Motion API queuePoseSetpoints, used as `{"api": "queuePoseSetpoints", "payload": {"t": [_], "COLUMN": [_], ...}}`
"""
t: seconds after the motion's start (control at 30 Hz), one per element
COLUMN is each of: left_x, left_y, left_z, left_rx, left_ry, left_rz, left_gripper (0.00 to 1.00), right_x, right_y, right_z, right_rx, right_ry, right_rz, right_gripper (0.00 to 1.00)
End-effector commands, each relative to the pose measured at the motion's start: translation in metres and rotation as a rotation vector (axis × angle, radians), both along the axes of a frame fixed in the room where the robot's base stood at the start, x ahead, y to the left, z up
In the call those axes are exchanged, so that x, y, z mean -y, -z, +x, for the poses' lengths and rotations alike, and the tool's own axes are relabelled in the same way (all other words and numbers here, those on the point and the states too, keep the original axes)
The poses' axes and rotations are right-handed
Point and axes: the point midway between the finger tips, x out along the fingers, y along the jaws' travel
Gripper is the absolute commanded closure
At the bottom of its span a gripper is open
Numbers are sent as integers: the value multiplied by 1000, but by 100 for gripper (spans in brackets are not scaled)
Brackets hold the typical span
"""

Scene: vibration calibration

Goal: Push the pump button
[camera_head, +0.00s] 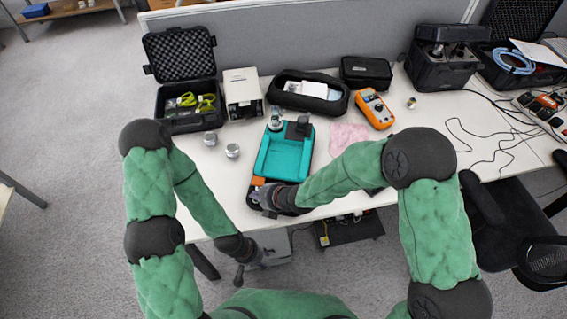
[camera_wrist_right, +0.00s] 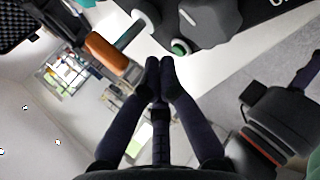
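A teal-topped device with a black base (camera_head: 284,152), which seems to be the pump, lies on the white table. My right gripper (camera_head: 262,197) is at its near left end. In the right wrist view the two fingertips (camera_wrist_right: 161,64) are together with nothing visible between them. Just beyond them is a small round part with a green ring (camera_wrist_right: 180,47), perhaps the button; I cannot tell whether they touch. A dark knob (camera_wrist_right: 208,20) and an orange handle (camera_wrist_right: 107,52) are close by. My left gripper (camera_head: 243,275) hangs low in front of the table, its fingers unclear.
Two silver cylinders (camera_head: 232,150) stand left of the device. Behind are an open black case (camera_head: 183,120), a white box (camera_head: 242,92) and a black pouch (camera_head: 308,91). An orange meter (camera_head: 374,108) and pink cloth (camera_head: 347,136) lie to the right. A chair (camera_head: 505,220) stands at right.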

Motion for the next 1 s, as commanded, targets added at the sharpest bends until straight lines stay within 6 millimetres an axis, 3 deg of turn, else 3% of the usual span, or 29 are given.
{"api": "queuePoseSetpoints", "payload": {"t": [0.57,1.0], "left_x": [0,0], "left_y": [0,15], "left_z": [0,0], "left_rx": [0,0], "left_ry": [0,0], "left_rz": [0,0], "left_gripper": [60,60], "right_x": [0,0], "right_y": [0,10], "right_z": [0,0], "right_rx": [0,-1], "right_ry": [0,1], "right_rz": [0,0], "right_gripper": [100,100]}}
